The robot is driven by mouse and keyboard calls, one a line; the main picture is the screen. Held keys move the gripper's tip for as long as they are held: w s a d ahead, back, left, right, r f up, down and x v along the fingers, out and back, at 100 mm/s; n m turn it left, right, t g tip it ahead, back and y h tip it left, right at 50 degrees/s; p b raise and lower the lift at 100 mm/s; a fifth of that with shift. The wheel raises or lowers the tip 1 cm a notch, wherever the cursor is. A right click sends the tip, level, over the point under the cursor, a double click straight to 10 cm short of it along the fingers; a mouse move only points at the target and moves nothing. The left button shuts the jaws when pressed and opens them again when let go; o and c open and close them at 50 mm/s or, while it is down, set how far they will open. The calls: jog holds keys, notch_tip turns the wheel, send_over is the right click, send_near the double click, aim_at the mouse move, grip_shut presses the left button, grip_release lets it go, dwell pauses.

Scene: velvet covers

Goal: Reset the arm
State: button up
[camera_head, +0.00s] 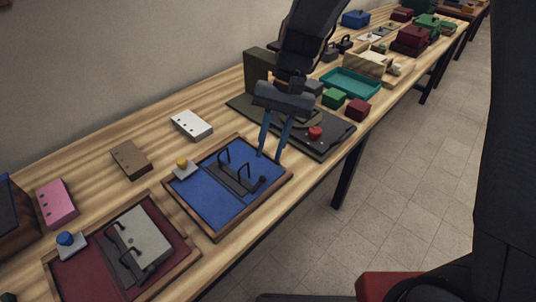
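My gripper (271,151) hangs from the dark arm over the right part of the wooden table (65,160). Its two blue-grey fingers point down and stand apart, with nothing seen between them. The fingertips appear near the right rim of the blue velvet tray (215,209); I cannot tell their exact height above it. Two dark handles on a dark strip (240,179) stand in that tray. Behind the gripper is a dark board (325,150) with a red knob (315,132), partly hidden by the fingers.
A maroon tray (85,275) with a grey handled block (147,238) lies at the front left. White (192,125), brown (131,160) and pink (56,203) blocks line the wall side. Green (333,98) and dark red (358,109) cubes and a teal tray (350,83) stand farther back.

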dwell(0.4)
jog(key=s+d+t+h, duration=0.1)
jog(key=s+d+t, duration=0.1)
jog(key=d, duration=0.9)
jog(key=s+d+t+h, duration=0.1)
jog(key=s+d, duration=0.3)
jog(key=d, duration=0.6)
jog(key=shift+d+r+n+t+h, duration=0.3)
jog(key=shift+d+n+t, duration=0.1)
jog(key=shift+t, duration=0.3)
jog(key=shift+a, duration=0.15)
